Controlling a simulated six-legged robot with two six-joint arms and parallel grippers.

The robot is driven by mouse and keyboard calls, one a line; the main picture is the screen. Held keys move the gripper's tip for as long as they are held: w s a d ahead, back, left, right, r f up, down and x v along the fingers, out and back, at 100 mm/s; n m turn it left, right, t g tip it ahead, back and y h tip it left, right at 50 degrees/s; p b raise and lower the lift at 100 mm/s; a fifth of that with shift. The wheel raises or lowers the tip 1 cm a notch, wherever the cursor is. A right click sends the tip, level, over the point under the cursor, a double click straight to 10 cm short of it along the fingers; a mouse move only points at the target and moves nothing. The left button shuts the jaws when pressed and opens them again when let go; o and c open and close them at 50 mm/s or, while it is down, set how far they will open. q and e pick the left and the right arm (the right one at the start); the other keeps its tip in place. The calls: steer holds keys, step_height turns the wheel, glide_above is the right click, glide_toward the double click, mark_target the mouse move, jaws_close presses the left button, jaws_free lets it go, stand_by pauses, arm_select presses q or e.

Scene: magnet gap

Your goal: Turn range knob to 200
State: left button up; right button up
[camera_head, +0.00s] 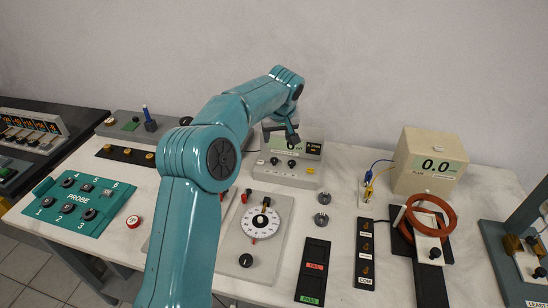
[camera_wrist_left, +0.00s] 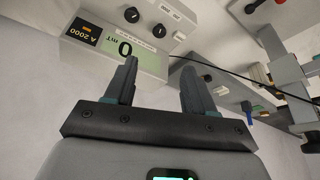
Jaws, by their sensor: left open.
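The grey-beige meter (camera_head: 287,178) stands at the back middle of the white table. Two dark knobs (camera_head: 283,163) show on its front in the head view, partly close below my gripper. In the left wrist view the meter (camera_wrist_left: 152,62) appears turned over, with a green display (camera_wrist_left: 105,43) reading 0 mT and a small "A 2000" panel (camera_wrist_left: 83,33). A black knob (camera_wrist_left: 132,15) sits by small print, perhaps range marks; another dark knob (camera_wrist_left: 179,36) is near. My left gripper (camera_head: 284,133) is open and empty, in front of the meter; its fingers (camera_wrist_left: 160,82) also show in the wrist view.
A white dial plate (camera_head: 262,222) lies in front of the meter. A beige box (camera_head: 430,160) reading 0.0 and an orange coil (camera_head: 450,212) stand at right. A black cable (camera_wrist_left: 235,70) runs beside the meter.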

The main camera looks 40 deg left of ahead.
mark_target(274, 159)
arm_select(q)
steer(key=p+x, duration=0.2)
steer(key=x, duration=1.1)
steer(key=shift+w+d+f, duration=0.1)
steer(key=shift+w+f, duration=0.05)
steer(key=shift+f, duration=0.2)
steer(key=shift+a+f, duration=0.2)
steer(key=shift+f, duration=0.05)
jaws_close()
